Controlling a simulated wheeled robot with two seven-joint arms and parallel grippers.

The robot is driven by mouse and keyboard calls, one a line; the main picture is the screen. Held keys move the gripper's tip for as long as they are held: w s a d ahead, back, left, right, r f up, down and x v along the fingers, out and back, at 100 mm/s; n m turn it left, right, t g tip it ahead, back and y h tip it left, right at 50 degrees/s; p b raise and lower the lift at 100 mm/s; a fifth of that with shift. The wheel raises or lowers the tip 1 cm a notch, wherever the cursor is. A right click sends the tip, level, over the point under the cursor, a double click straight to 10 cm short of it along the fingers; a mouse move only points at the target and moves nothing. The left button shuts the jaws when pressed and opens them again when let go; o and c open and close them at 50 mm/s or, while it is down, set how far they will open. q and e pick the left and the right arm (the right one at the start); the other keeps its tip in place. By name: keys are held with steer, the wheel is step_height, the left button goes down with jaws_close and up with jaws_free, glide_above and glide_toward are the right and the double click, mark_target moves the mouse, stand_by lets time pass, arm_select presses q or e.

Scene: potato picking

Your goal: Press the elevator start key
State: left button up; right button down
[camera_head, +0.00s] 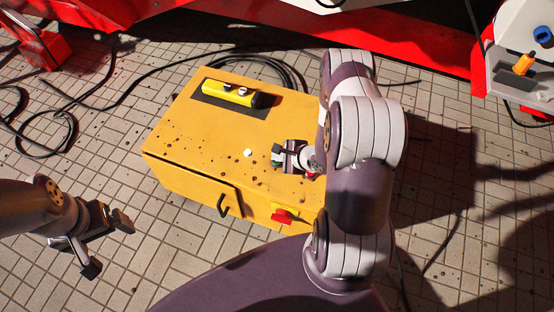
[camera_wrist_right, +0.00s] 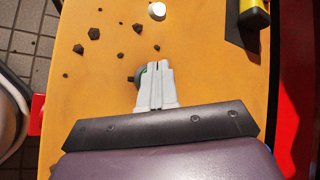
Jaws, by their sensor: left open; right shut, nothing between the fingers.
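A yellow control box (camera_head: 200,140) stands on the tiled floor in the middle of the head view. A green button (camera_head: 277,163) sits on its top panel, partly hidden by my right gripper (camera_head: 279,151). In the right wrist view, my right gripper (camera_wrist_right: 155,66) is shut and empty, its pale fingertips over the green button (camera_wrist_right: 142,72), of which only the left edge shows. I cannot tell whether the fingertips touch it. A white button (camera_head: 248,153) is left of the gripper. My left gripper (camera_head: 108,245) is open and empty, off the box's left front.
A yellow pendant (camera_head: 232,93) lies on a dark pad at the box's back. A red switch (camera_head: 284,215) and a black handle (camera_head: 222,206) are on the front. Dirt clods dot the top. Black cables (camera_head: 150,68) and red machinery (camera_head: 420,50) lie behind.

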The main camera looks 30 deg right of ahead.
mark_target(279, 163)
steer(key=shift+f, duration=0.45)
stand_by(0.6)
steer(key=shift+r+p, duration=0.8)
steer(key=shift+r, duration=0.05)
step_height(279, 163, up, 5)
steer(key=p, duration=0.5)
steer(key=shift+r, duration=0.1)
stand_by(0.7)
